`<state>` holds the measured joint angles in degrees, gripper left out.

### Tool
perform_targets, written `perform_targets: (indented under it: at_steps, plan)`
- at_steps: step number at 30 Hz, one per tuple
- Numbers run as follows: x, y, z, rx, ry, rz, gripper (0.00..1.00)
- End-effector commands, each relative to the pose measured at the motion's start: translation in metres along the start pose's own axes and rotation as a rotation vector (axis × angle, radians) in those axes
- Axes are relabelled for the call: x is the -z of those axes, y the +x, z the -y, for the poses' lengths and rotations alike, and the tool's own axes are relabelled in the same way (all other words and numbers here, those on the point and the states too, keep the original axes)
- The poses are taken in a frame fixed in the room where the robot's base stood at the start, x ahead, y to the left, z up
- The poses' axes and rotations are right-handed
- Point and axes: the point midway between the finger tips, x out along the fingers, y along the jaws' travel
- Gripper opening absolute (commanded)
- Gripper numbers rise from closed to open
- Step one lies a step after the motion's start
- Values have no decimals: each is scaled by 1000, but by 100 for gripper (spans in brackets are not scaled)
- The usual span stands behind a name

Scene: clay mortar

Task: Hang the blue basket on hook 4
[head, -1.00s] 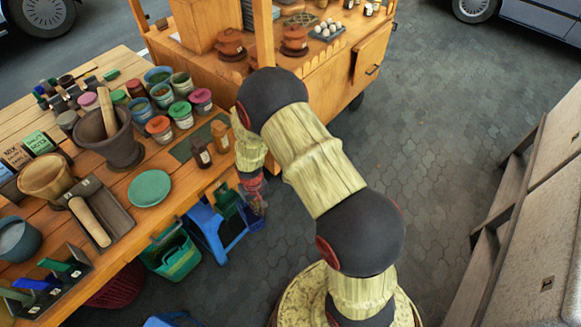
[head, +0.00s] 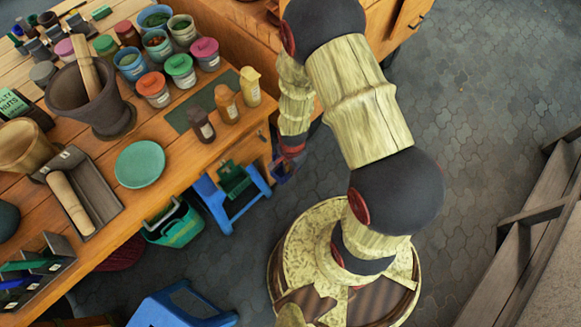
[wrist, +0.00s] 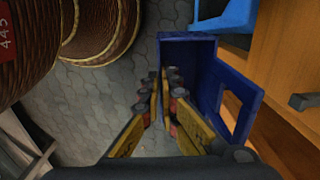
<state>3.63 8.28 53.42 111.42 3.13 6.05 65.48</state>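The blue basket (wrist: 205,50) is a dark blue open box with a cut-out in its right side. In the wrist view, my gripper (wrist: 161,82) has one finger on each side of the basket's left wall, close together on it. In the head view, the basket (head: 285,172) is a small dark blue patch just below my wrist, beside the wooden table's end, over the paved floor. My arm hides most of my gripper there. I cannot make out a hook marked 4 in either view.
The wooden table (head: 165,185) at left holds jars, a mortar (head: 92,100), a green plate (head: 140,164) and small bottles. A blue stool (head: 232,190) and a green basket (head: 176,222) stand below its edge. Another blue stool (head: 180,305) is nearer.

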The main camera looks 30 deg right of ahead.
Motion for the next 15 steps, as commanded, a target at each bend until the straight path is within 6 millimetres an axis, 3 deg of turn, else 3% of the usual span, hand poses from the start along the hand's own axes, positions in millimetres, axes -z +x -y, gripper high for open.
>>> perform_targets:
  at_steps: [15]
  plan:
    - [0, 4, 28, 1, -5, -1, 0]
